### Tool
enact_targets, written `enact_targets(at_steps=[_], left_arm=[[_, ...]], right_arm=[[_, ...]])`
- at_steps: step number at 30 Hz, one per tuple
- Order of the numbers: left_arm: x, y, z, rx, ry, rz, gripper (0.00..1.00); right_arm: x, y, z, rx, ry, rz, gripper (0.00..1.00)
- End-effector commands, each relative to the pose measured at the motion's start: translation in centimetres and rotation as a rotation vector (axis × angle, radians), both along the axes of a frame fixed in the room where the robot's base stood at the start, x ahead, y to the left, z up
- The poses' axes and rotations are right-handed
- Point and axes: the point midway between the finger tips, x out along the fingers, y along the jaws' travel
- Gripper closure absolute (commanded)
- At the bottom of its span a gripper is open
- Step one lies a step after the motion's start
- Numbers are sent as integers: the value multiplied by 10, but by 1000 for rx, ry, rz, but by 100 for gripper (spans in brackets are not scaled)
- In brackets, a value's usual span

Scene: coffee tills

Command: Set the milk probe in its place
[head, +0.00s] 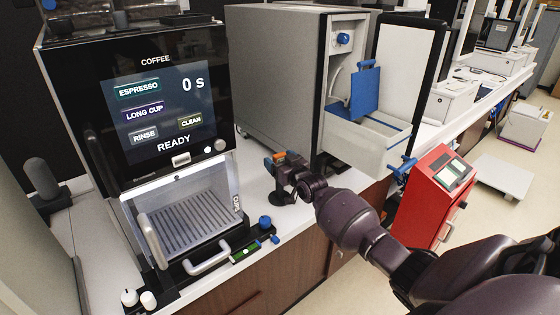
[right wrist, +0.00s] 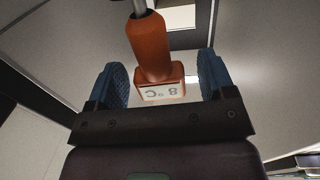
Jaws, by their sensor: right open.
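The milk probe (right wrist: 152,48) has an orange handle and a small white display reading 8 °C, upside down in the right wrist view. A little of its orange top (head: 279,157) shows in the head view, above the counter. My right gripper (head: 281,169) is around it there. In the right wrist view, the blue-padded fingers of my right gripper (right wrist: 164,82) are open, with the probe between them and a gap on both sides. A dark round base (head: 283,197) stands on the counter under the gripper. The probe's lower end is hidden in the head view. My left gripper is not in view.
The coffee machine (head: 190,95) stands to the left, its screen reading READY. A grey cooler (head: 275,85) stands behind the gripper, its door open and white drawer (head: 365,140) pulled out. A red box (head: 433,200) with a screen stands right.

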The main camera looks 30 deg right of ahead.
Motion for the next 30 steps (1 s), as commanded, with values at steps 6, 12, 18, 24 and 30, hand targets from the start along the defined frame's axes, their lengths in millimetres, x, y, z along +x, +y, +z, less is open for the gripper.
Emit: enact_targets(at_steps=[6,12,18,24,30], left_arm=[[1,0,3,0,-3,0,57],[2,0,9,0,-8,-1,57],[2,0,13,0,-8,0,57],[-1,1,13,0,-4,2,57],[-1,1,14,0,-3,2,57]], right_arm=[[-9,0,0,1,-1,0,24],[-37,1,0,2,0,0,24],[-71,1,1,1,0,0,24],[-96,2,0,0,0,0,24],[-107,2,0,0,0,-1,24]])
